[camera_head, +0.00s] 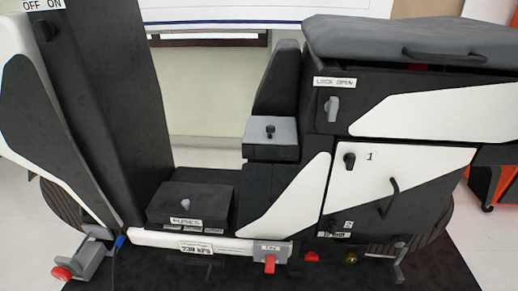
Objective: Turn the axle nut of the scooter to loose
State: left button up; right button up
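The scooter's black and white body (290,194) fills the view, side on. A grey fitting with a lever-like bar (399,262) stands out low in front of the right wheel (434,228). A grey bracket (92,255) with a red round knob (62,273) stands out low at the left wheel (62,205). I cannot tell for certain which of these is the axle nut, nor whether it is loose or tight. Neither of my grippers is in view.
A fuse box (190,204) sits on the footboard. A red lever (269,263) and a red button (311,256) are on the lower edge. A door (395,190) marked 1 and 2 has a handle. A grey seat (410,36) is above. The floor mat (215,275) looks clear in front.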

aim_at(398, 242)
jog(key=k+z, duration=0.2)
jog(key=z, duration=0.9)
